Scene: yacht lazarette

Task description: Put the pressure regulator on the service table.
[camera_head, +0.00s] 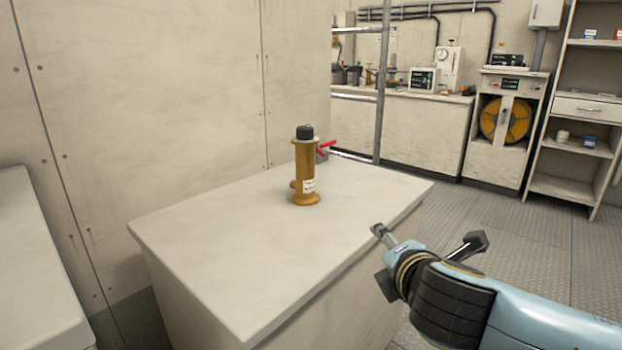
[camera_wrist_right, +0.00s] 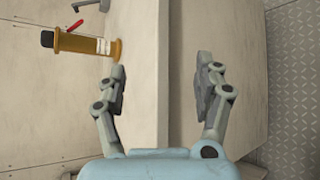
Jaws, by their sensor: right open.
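The pressure regulator (camera_head: 306,172) is a brass-coloured upright cylinder with a black cap, a white label and a round base. It stands on the pale service table (camera_head: 220,255) toward its far side. It also shows in the right wrist view (camera_wrist_right: 85,44) at the upper left. My right gripper (camera_head: 424,236) is in front of the table's right edge, apart from the regulator. In the right wrist view its fingers (camera_wrist_right: 163,88) are wide apart with nothing between them. My left gripper is in neither view.
A red-handled fitting (camera_head: 322,150) is just behind the regulator. A metal rail (camera_head: 382,80) stands beyond the table, and a pale bench (camera_head: 30,265) is at the left. Shelves (camera_head: 570,150) and a cabinet with a yellow reel (camera_head: 505,120) are at the back right. The tabletop's near part is bare.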

